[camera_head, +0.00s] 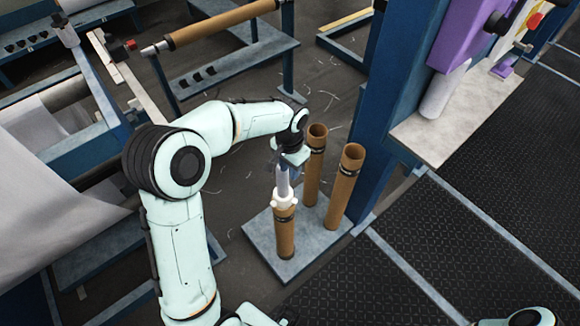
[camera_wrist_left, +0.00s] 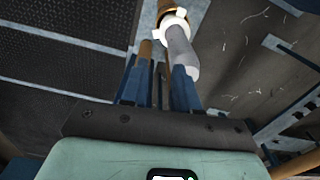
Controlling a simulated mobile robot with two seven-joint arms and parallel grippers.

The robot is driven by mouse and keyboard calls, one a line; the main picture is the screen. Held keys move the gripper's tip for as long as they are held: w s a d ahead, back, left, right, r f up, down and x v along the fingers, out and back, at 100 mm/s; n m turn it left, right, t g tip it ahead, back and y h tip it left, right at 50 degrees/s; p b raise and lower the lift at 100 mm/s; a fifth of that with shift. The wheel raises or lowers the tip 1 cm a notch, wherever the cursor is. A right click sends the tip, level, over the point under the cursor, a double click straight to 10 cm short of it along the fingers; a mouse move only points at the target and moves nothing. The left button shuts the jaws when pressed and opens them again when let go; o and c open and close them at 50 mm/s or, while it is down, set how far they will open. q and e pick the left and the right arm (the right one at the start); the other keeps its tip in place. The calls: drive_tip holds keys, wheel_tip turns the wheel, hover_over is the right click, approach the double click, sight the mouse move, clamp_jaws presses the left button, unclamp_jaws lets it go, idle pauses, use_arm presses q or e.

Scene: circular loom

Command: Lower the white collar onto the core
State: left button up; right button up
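The white collar (camera_head: 284,198), with lobes around its rim and a grey upright stem (camera_head: 282,181), sits at the top of a brown core (camera_head: 285,235). The collar's contact with the core's rim is too small to judge fully. In the left wrist view, the collar (camera_wrist_left: 174,20) is at the top, around the stem's far end, with the core's edge (camera_wrist_left: 166,4) behind it. My left gripper (camera_head: 288,168) is above the collar at the stem's upper end. Its blue fingers (camera_wrist_left: 163,75) stand apart with a gap between them; the stem overlaps the right-hand finger. My right gripper is not visible.
Two other brown cores (camera_head: 316,150) (camera_head: 345,185) stand open-topped on the same grey base plate (camera_head: 262,238). A blue post (camera_head: 385,110) rises close behind them on the right. A bench (camera_head: 230,65) stands at the back. Dark matting (camera_head: 510,180) covers the right.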

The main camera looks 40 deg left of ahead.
use_arm(q)
drive_tip(key=shift+s+a+f, duration=0.1)
drive_tip(key=shift+a+f, duration=0.15)
drive_tip(key=shift+a, duration=0.15)
wheel_tip(320, 180, up, 14)
drive_tip(key=p, duration=0.1)
drive_tip(key=shift+d+p, duration=0.3)
drive_tip(key=shift+d, duration=0.1)
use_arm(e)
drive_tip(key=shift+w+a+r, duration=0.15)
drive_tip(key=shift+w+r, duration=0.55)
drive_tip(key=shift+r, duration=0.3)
